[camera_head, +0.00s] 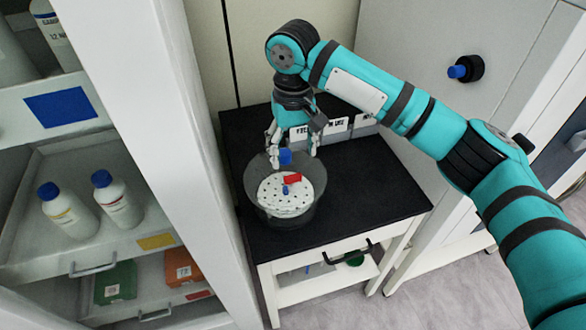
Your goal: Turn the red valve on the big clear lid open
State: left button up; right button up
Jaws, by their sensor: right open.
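The big clear lid (263,212) rests on the black top of a small table, a transparent round vessel with a white perforated disc (270,198) showing in it. The red valve (293,179) is a small red handle with a blue piece below it, near the middle of the disc. My right gripper (292,150) comes down from above, open, just behind and above the red valve. A blue block (285,157) shows between or just in front of its fingers; I cannot tell whether they touch it. My left gripper is not in view.
White labelled boxes (336,128) stand behind the gripper on the black table (375,190). A white cabinet with blue-capped bottles (118,200) is close on the left. A white machine with a black and blue knob (466,70) stands right. The table's right part is clear.

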aim_at(293, 176)
notch_tip(293, 176, down, 7)
jog(key=shift+f+p, duration=0.15)
jog(key=shift+p, duration=0.3)
